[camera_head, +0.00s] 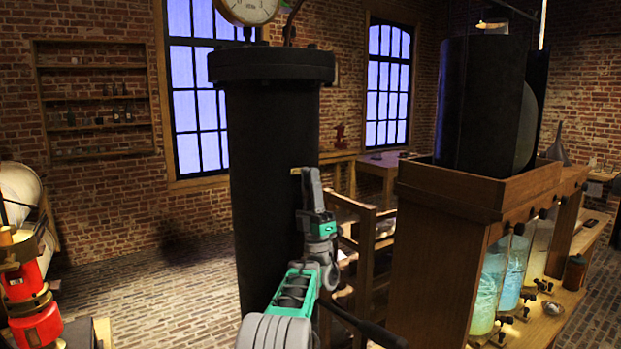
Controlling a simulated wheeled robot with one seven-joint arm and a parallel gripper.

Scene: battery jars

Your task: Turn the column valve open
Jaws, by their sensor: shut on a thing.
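The tall black column (270,150) stands upright in the middle, with a wide flanged cap. My grey and teal arm rises in front of its right side. My gripper (305,174) is at the column's upper right face, shut on the column valve. Only a small brass-coloured bit of the valve (295,171) shows at the left of the fingers. The rest of the valve is hidden by the gripper, so I cannot tell how far it is turned.
A pressure gauge (248,10) sits above the column. A black lever (370,328) sticks out low on the right. A wooden cabinet (440,250) with glowing jars (510,275) stands at right. Red apparatus (32,305) is at far left. Brick floor between is open.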

